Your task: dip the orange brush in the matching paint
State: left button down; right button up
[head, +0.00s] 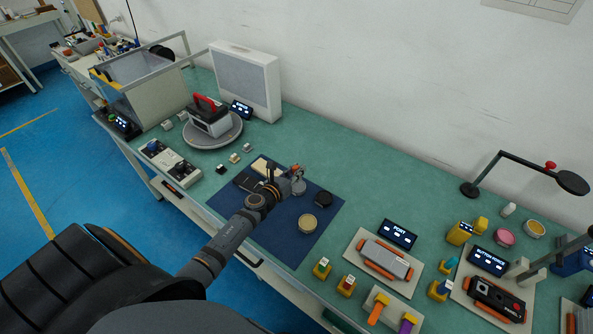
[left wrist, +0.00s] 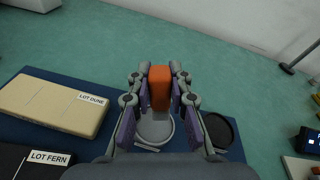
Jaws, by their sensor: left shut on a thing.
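My left gripper (head: 285,178) is over the dark blue mat (head: 278,245). In the left wrist view its fingers (left wrist: 159,100) are shut on an orange block-shaped thing (left wrist: 159,86), which may be the orange brush; no bristles show. A pale grey round dish (left wrist: 155,130) lies below the fingers in that view, partly hidden by them; I cannot tell whether the orange thing touches it. A black dish (head: 322,199) is to its right, also in the left wrist view (left wrist: 220,131). A tan-filled dish (head: 308,223) is nearer me. My right gripper is not in view.
A tan box labelled LOT DUNE (left wrist: 55,103) and a dark box labelled LOT FERN (left wrist: 35,162) lie left of the gripper. A device (head: 385,260) on a tray, yellow parts and a lamp (head: 525,165) stand to the right. The green bench behind the mat is clear.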

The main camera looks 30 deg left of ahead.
aim_at(297, 167)
pick_arm(q)
jog(key=shift+r+p, duration=1.9)
jog(key=shift+r, duration=0.4)
jog(key=shift+f, duration=0.1)
